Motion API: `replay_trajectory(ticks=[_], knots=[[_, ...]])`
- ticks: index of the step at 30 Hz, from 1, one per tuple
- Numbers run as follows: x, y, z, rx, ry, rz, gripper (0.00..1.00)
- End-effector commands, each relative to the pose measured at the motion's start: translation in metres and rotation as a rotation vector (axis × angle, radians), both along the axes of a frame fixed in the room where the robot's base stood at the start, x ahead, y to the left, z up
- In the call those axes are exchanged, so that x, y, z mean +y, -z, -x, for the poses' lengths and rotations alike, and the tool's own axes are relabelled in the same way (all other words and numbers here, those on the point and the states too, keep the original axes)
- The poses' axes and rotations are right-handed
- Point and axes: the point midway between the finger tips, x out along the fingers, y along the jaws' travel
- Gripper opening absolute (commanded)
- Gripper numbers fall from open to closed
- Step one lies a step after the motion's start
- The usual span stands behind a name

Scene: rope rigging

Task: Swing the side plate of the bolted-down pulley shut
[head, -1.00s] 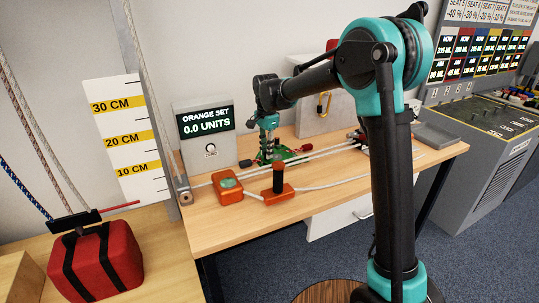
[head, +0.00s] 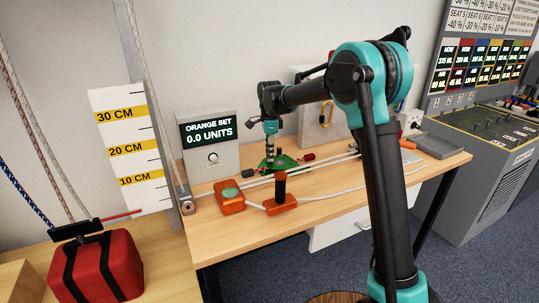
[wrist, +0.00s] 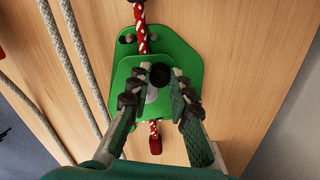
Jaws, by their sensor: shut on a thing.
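The green pulley (wrist: 188,58) sits on the wooden bench, with a red-and-white rope (wrist: 141,32) running in at its top and out below. Its smaller green side plate (wrist: 122,70) lies over the wider base plate, with a round black part (wrist: 160,74) near its middle. The fingers hide the plate's lower edges. In the head view my gripper (head: 270,150) is at the green pulley (head: 285,161); whether the plate is fully closed cannot be told.
Pale ropes (head: 318,164) run along the bench beside the pulley. An orange block (head: 230,197) and an orange base with a black post (head: 281,187) stand in front. The orange set display (head: 208,140) is behind left.

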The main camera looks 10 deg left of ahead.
Motion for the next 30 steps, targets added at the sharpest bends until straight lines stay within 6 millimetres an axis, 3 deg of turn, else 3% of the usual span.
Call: replay_trajectory(ticks=[8, 9, 14, 23, 30], knots=[[0.000, -0.001, -0.002, -0.005, 0.002, -0.002, 0.00], [0.000, -0.001, -0.002, -0.005, 0.002, -0.002, 0.23], [0.000, 0.000, -0.002, -0.004, 0.001, -0.001, 0.41], [0.000, -0.002, -0.001, -0.003, 0.000, -0.001, 0.41], [0.000, -0.032, -0.001, -0.003, 0.000, -0.001, 0.41]])
